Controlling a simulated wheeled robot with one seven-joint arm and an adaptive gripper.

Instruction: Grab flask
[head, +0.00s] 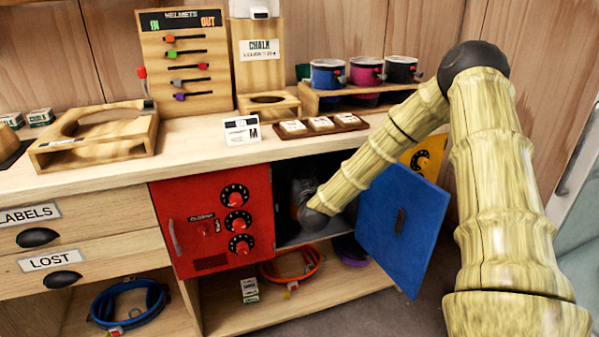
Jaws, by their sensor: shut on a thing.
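My bamboo-like arm reaches into the open compartment behind the blue door (403,226). My gripper (303,190) is at the arm's end, only dimly visible in the shadow inside, past the dark wrist joint. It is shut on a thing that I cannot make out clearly. I cannot tell a flask apart from the gripper and the shade, so its shape and pose are hidden.
The blue door stands open right of my forearm, close to it. A red panel with dials (212,222) closes the left compartment. On the counter above are cups in a rack (345,88), small tiles on a tray (320,125) and a sign (241,130).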

